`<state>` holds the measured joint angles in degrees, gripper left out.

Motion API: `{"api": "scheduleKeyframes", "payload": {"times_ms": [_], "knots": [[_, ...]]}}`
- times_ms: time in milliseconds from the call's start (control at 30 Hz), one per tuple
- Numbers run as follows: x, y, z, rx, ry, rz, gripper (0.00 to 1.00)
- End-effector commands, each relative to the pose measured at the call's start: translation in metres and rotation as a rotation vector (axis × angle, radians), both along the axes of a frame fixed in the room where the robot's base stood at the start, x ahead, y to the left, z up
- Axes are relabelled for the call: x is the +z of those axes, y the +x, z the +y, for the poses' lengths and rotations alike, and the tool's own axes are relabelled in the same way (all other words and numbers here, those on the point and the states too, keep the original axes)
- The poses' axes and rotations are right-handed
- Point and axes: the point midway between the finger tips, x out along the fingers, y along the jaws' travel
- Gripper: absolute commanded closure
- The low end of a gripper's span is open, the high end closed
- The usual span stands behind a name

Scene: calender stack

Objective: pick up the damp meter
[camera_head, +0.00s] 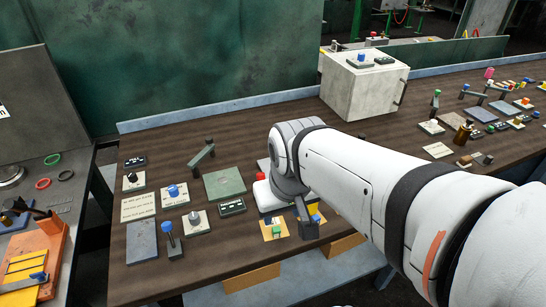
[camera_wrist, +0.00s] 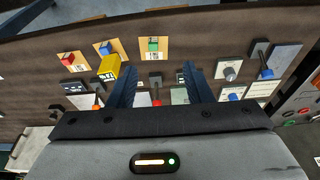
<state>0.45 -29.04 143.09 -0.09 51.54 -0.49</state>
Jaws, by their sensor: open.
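A yellow box with a dark, marked face, likely the damp meter (camera_wrist: 110,68), shows in the wrist view just left of my left finger. It stands out from the dark brown panel bench among small orange button plates. In the head view my gripper (camera_head: 307,222) hangs over the front edge of the bench, by the yellow button plates (camera_head: 273,230).
The brown bench (camera_head: 240,160) carries several plates with knobs, switches and levers. A pale box (camera_head: 362,85) stands at its back. An orange tool rack (camera_head: 40,260) is on a separate table at left. Bare wood lies left of the pale box.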

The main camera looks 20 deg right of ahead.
Motion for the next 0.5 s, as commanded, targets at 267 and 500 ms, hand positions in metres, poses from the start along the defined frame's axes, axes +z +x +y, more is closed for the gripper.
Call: {"api": "scheduleKeyframes", "payload": {"times_ms": [267,500], "knots": [[-0.011,0.048,-0.04,0.026,-0.021,0.089,0.38],[-0.048,0.1,-0.089,0.087,-0.026,0.19,0.38]]}}
